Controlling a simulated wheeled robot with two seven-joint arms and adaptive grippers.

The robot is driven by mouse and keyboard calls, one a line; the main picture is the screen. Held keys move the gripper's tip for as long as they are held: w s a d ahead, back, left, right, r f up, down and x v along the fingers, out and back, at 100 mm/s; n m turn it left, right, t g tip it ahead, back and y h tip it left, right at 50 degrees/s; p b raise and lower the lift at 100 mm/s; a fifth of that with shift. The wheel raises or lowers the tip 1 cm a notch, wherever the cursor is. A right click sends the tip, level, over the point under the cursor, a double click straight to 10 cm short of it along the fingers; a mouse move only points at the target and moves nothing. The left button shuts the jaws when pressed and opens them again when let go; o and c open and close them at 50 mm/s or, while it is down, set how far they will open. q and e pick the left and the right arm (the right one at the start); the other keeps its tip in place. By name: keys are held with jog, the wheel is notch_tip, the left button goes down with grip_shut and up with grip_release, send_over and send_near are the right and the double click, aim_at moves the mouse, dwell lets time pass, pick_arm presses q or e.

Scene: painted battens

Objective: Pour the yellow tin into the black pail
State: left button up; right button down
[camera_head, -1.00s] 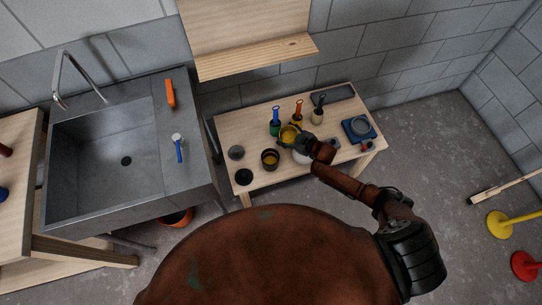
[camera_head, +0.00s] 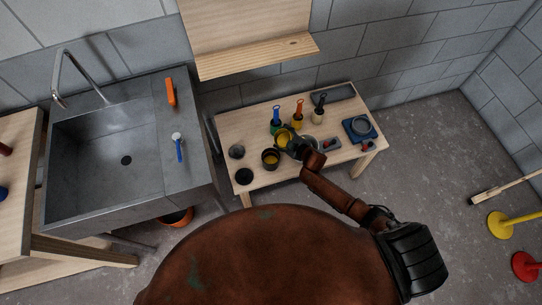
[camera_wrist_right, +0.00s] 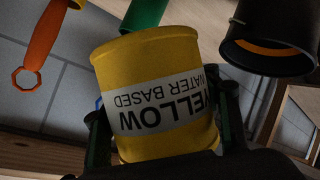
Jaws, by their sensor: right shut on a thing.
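The yellow tin (camera_head: 283,137) is held in my right gripper (camera_head: 290,143), above the wooden bench. In the right wrist view the tin (camera_wrist_right: 155,90) fills the middle, its label upside down, with gripper fingers on both sides of it. Whether it is tilted is hard to tell. The black pail (camera_head: 270,165) stands on the bench just left of and in front of the tin, apart from it, with yellow-orange showing inside. In the right wrist view a black vessel, apparently the pail (camera_wrist_right: 262,40), shows at upper right. My left gripper is not in view.
Behind the tin stand a green pot (camera_head: 275,128) with a blue-handled tool, an orange-handled tool (camera_head: 298,106) and a pale pot (camera_head: 317,118). A grey round piece (camera_head: 237,151) and black disc (camera_head: 244,176) lie left. A blue tray (camera_head: 359,131) is right.

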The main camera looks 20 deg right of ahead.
jog(key=shift+r, duration=0.1)
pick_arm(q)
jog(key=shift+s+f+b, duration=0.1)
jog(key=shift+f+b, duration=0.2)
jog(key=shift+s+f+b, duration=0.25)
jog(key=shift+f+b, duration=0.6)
pick_arm(e)
jog(key=shift+a+f+n+h, duration=0.15)
jog(key=shift+f+n+h, duration=0.25)
jog(key=shift+n+h, duration=0.15)
